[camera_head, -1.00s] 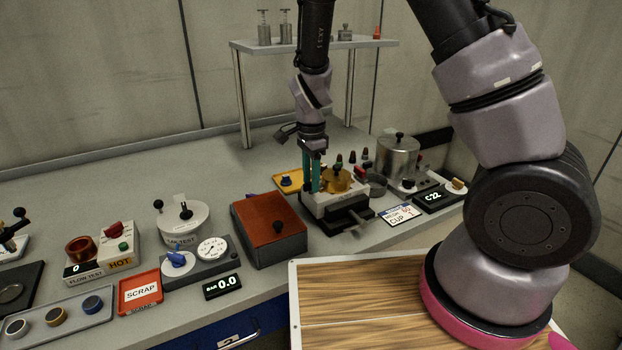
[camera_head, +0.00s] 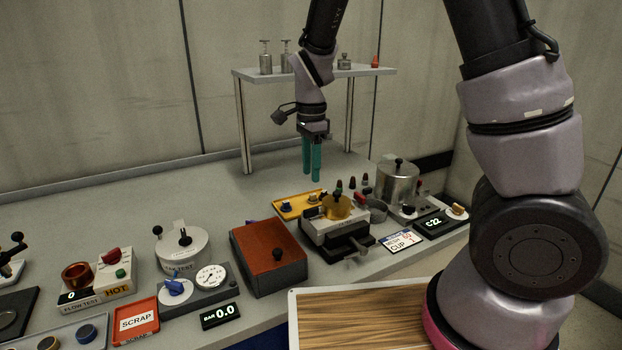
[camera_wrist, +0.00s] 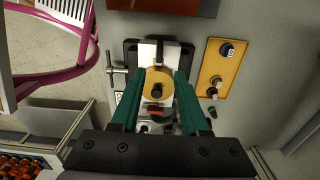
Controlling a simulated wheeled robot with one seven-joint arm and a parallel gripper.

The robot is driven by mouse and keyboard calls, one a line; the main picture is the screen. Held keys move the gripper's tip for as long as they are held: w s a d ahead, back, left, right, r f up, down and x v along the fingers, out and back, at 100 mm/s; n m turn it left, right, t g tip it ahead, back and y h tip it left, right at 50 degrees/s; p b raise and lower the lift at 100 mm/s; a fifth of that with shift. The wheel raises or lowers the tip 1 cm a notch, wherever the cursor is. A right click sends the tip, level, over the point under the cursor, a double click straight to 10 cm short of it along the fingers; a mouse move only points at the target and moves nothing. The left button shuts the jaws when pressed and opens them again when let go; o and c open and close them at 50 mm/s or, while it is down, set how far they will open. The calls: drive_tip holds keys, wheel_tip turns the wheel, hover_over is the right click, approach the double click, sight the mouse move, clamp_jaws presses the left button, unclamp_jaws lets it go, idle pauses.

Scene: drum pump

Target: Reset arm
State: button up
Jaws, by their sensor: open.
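My gripper (camera_head: 311,160) has two green fingers pointing down, apart and empty, in the head view. It hangs above the bench, over the vise fixture (camera_head: 340,232) that holds a round brass part (camera_head: 336,207). In the wrist view my gripper (camera_wrist: 156,104) shows its fingers spread, with the brass part (camera_wrist: 157,77) below and between them in the picture. The gap between fingertips and brass part is clear in the head view.
A yellow tray (camera_head: 291,208) with small parts lies just behind the vise. A red-brown box (camera_head: 268,256) stands left of it, and a steel pot (camera_head: 398,182) right. A raised shelf (camera_head: 313,75) with metal bottles stands behind my gripper. The back bench is clear.

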drive_tip(key=s+d+r+n+t, duration=0.2)
drive_tip(key=s+d+r+n, duration=0.1)
drive_tip(key=d+r, duration=0.3)
drive_tip(key=s+d+r+n+t+y, duration=0.1)
drive_tip(key=s+d+r+n+t, duration=0.1)
drive_tip(key=s+d+r, duration=0.4)
drive_tip(key=s+d+r+n+t+y, duration=0.1)
drive_tip(key=s+d+r+n+t, duration=0.2)
drive_tip(key=r, duration=0.8)
drive_tip(key=s+d+n, duration=0.1)
drive_tip(key=s+d, duration=0.1)
drive_tip(key=d, duration=0.1)
drive_tip(key=shift+s+r+n, duration=0.25)
drive_tip(key=shift+r+n, duration=0.05)
idle(0.4)
